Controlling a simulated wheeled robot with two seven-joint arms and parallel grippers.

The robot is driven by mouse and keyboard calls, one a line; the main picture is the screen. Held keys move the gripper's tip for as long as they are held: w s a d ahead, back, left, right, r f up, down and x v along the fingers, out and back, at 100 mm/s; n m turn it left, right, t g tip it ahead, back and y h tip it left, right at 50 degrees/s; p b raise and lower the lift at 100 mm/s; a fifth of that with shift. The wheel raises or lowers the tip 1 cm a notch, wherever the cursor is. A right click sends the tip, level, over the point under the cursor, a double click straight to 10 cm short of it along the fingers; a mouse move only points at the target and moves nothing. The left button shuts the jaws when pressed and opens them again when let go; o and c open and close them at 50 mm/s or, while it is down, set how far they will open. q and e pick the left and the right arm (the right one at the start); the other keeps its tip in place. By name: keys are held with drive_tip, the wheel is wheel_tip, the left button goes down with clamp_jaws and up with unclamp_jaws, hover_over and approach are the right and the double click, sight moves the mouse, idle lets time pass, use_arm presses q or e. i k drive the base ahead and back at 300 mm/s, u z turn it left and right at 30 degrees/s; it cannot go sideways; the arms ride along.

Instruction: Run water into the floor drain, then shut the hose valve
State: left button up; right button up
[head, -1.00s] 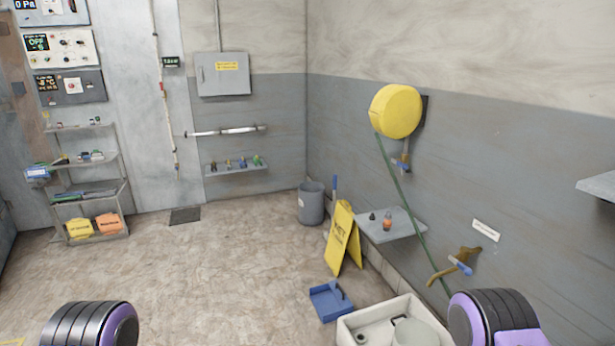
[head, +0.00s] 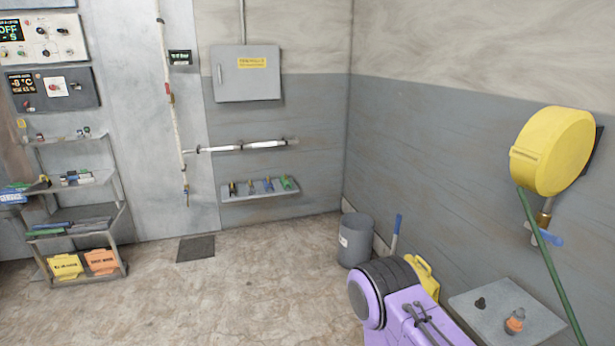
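The yellow hose reel (head: 552,150) hangs on the right wall. A green hose (head: 550,262) runs down from it and leaves the picture at the bottom right; its end is out of view. A brass valve with a blue handle (head: 548,236) sits just below the reel, partly behind the hose. A dark square grate (head: 196,248), which looks like the floor drain, lies flat near the back wall. I see no water on the floor. A purple and black part of my arm shows at the bottom, but neither gripper is in view.
A grey bin (head: 355,241) stands in the back corner. A yellow floor sign (head: 425,277) is mostly hidden behind my arm. A small wall shelf (head: 500,315) holds two small items. A shelf rack (head: 80,222) stands at the left. The floor around the grate is clear.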

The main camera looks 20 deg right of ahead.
sight(556, 241)
drive_tip(key=z, duration=0.25)
drive_tip(key=i, duration=1.1)
drive_tip(key=z, duration=1.55)
drive_tip(key=i, duration=1)
drive_tip(key=z, duration=0.85)
